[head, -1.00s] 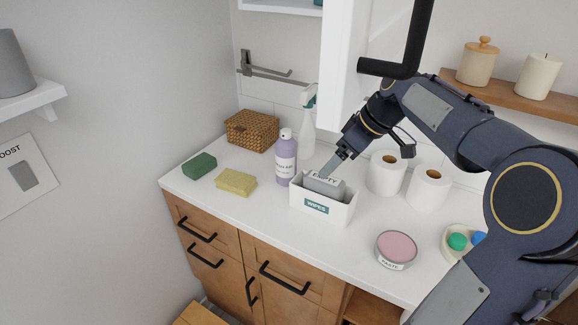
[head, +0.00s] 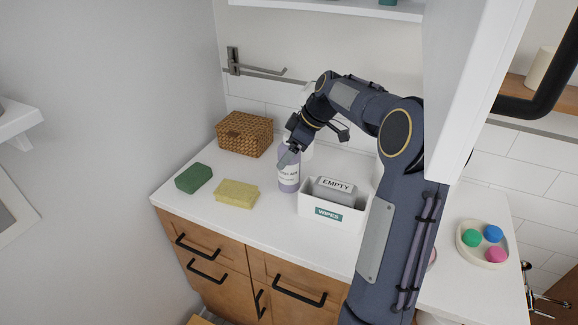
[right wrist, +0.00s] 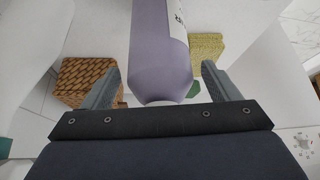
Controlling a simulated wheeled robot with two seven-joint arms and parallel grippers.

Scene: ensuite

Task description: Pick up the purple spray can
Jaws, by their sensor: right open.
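The purple spray can (head: 288,180), a lilac cylinder with a white label, stands upright on the white counter, left of the wipes box. My right gripper (head: 287,157) is at its upper part in the head view and hides its top. In the right wrist view the can (right wrist: 160,50) shows large between the two spread fingers of my right gripper (right wrist: 160,85), with a gap on each side. The gripper is open, and I see no finger touching the can. My left gripper is not in view.
The wipes box (head: 352,215) with a grey "EMPTY" block (head: 334,192) stands close right of the can. A wicker basket (head: 244,134), a yellow sponge (head: 236,194) and a green sponge (head: 194,178) are to the left. A white cabinet (head: 480,70) hangs at the upper right.

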